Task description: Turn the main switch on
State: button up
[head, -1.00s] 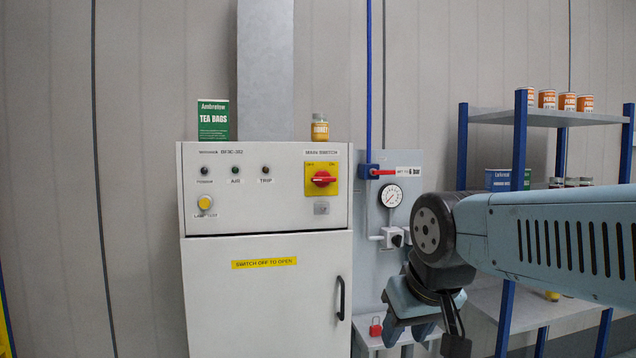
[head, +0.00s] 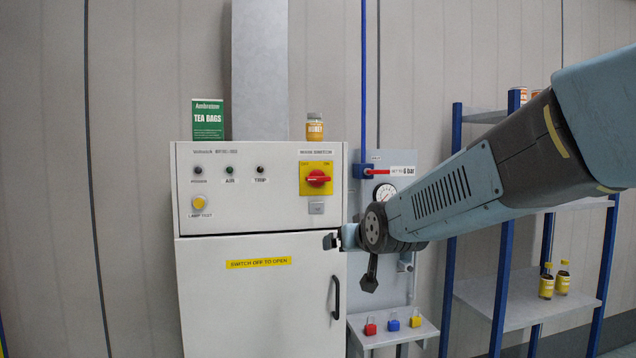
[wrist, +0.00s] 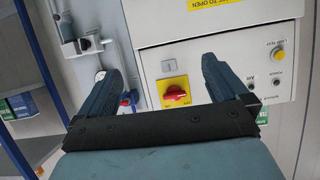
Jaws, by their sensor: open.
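The main switch is a red rotary handle (head: 318,178) on a yellow square plate at the upper right of the grey cabinet's panel, under a "MAIN SWITCH" label. Its handle lies about horizontal. In the wrist view, the picture is turned over and the red handle (wrist: 174,97) shows between my fingers, beyond the gripper's dark crossbar. My gripper (wrist: 160,52) is open and empty, its fingers spread wide. In the head view my gripper (head: 336,240) is below and slightly right of the switch, near the door's top right corner, mostly seen edge-on. No contact with the switch is visible.
The cabinet (head: 250,300) has a black door handle (head: 336,298) below my gripper. A tea box (head: 208,119) and honey jar (head: 314,128) stand on top. At right are a pipe panel with a gauge (head: 384,193), a small shelf with padlocks (head: 392,325) and a blue-framed rack.

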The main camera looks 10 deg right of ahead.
aim_at(320, 180)
jog(key=w+r+t, duration=0.3)
jog(key=w, duration=0.6)
jog(key=w+r+t, duration=0.3)
jog(key=w+r, duration=0.1)
jog(key=w, duration=0.5)
jog(key=w+r+t, duration=0.3)
jog(key=w+r, duration=0.1)
jog(key=w, duration=0.4)
jog(key=shift+w+a, duration=0.25)
jog(key=shift+w, duration=0.15)
jog(key=c, duration=0.8)
jog(key=shift+d, duration=0.1)
jog(key=shift+c, duration=0.5)
jog(key=shift+h, duration=0.3)
